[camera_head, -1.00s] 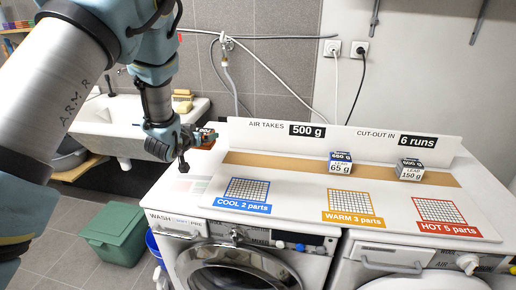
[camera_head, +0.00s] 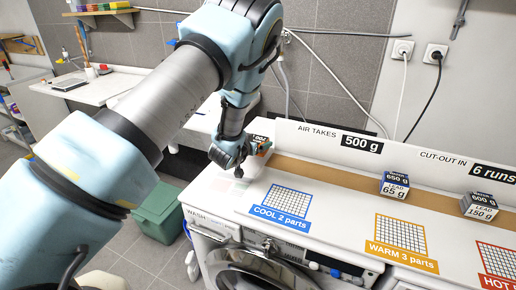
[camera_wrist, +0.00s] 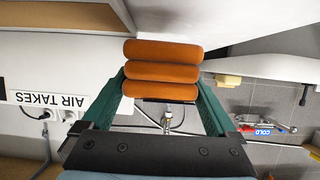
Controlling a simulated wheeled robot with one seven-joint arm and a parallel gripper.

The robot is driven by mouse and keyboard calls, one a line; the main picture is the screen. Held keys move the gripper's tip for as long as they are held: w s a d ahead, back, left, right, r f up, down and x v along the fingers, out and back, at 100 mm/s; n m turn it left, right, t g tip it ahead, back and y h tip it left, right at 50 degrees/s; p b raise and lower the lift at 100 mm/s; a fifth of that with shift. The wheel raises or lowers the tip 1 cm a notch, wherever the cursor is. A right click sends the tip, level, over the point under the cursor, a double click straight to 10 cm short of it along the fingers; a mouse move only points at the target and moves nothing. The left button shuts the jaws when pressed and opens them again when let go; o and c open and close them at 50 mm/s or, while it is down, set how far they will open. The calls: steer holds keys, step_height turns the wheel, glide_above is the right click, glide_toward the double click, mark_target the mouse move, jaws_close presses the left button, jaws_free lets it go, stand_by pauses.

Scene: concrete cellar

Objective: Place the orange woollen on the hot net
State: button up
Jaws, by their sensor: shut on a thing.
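The orange woollen (camera_wrist: 162,72) looks like a stack of three thick rolls in the wrist view. My gripper (camera_wrist: 160,88) is shut on it, with a green finger at each side. In the head view my gripper (camera_head: 257,150) is over the left end of the white washer top, left of the nets, and mostly hides the woollen. The hot net (camera_head: 499,262) is a red grid marked HOT at the right edge, partly cut off. The warm net (camera_head: 401,236) is orange and the cool net (camera_head: 287,204) is blue; both look bare.
Two labelled blocks, one marked LEAD 65 g (camera_head: 395,185) and one marked LEAD 150 g (camera_head: 480,206), stand on the brown strip behind the nets. A white upright sign board (camera_head: 410,155) runs along the back. A green bin (camera_head: 160,212) stands on the floor.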

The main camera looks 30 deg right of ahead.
steer(key=shift+f+p, duration=0.45)
steer(key=shift+f, duration=1.1)
steer(key=shift+f, duration=0.2)
steer(key=o, duration=1.4)
steer(key=shift+r, duration=0.1)
